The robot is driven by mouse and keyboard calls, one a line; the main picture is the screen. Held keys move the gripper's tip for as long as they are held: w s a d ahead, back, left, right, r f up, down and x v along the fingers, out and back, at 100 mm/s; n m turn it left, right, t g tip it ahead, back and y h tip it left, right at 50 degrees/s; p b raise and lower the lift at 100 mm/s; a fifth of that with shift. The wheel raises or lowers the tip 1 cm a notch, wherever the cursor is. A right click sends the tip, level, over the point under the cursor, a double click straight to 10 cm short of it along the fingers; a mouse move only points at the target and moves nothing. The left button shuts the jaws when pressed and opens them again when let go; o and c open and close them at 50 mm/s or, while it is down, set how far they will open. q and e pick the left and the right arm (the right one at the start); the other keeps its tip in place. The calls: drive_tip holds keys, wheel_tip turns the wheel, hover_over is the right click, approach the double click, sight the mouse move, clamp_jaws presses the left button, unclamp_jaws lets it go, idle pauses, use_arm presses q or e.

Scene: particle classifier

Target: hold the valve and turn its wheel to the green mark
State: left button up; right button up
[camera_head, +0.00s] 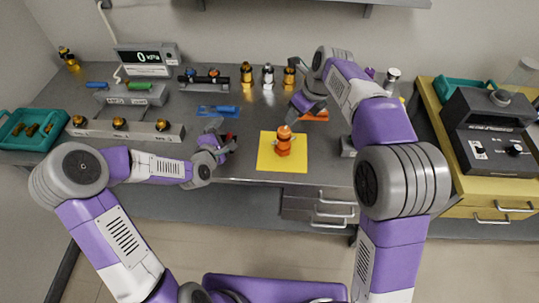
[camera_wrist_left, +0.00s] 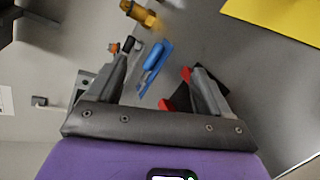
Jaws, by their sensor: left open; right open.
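The valve (camera_head: 283,142), an orange body with a round orange wheel on top, stands upright on a yellow mat (camera_head: 266,160). I cannot make out a green mark on it. My left gripper (camera_head: 222,140) is open and empty, left of the mat and apart from the valve. In the left wrist view its open fingers (camera_wrist_left: 155,68) show nothing held, and the yellow mat (camera_wrist_left: 275,15) is at the top right. My right gripper (camera_head: 303,108) is open behind and slightly right of the valve, apart from it, close to an orange item (camera_head: 316,116).
A red and black tool (camera_wrist_left: 181,100) lies beside my left gripper's finger. A blue tool (camera_head: 218,111) lies behind it. Several brass and steel fittings (camera_head: 247,75) stand along the back. A teal bin (camera_head: 33,128) is at far left, a dark machine (camera_head: 490,125) at right.

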sight(279, 146)
use_arm(q)
drive_tip(key=d+f+n+h, duration=0.1)
drive_tip(key=d, duration=0.2)
drive_tip(key=s+d+f+n+h, duration=0.1)
drive_tip(key=d+h, duration=0.1)
drive_tip(key=d, duration=0.1)
drive_tip(key=d+f+n+h, duration=0.1)
drive_tip(key=d, duration=0.2)
drive_tip(key=shift+s, duration=0.4)
drive_tip(key=d+n+h, duration=0.1)
drive_tip(key=d, duration=0.1)
drive_tip(key=s+d+f+n+h, duration=0.1)
drive_tip(key=d+n, duration=0.1)
drive_tip(key=s+d+n+h, duration=0.1)
drive_tip(key=d+n, duration=0.1)
drive_tip(key=shift+s+d+f+t, duration=0.1)
drive_tip(key=shift+s+f+t, duration=0.1)
drive_tip(key=shift+s+t, duration=0.1)
drive_tip(key=shift+w+d+h, duration=0.4)
drive_tip(key=shift+d, duration=0.05)
drive_tip(key=x, duration=0.6)
drive_tip(key=shift+w+d, duration=0.15)
drive_tip(key=shift+w, duration=0.1)
drive_tip(key=shift+c, duration=0.3)
clamp_jaws()
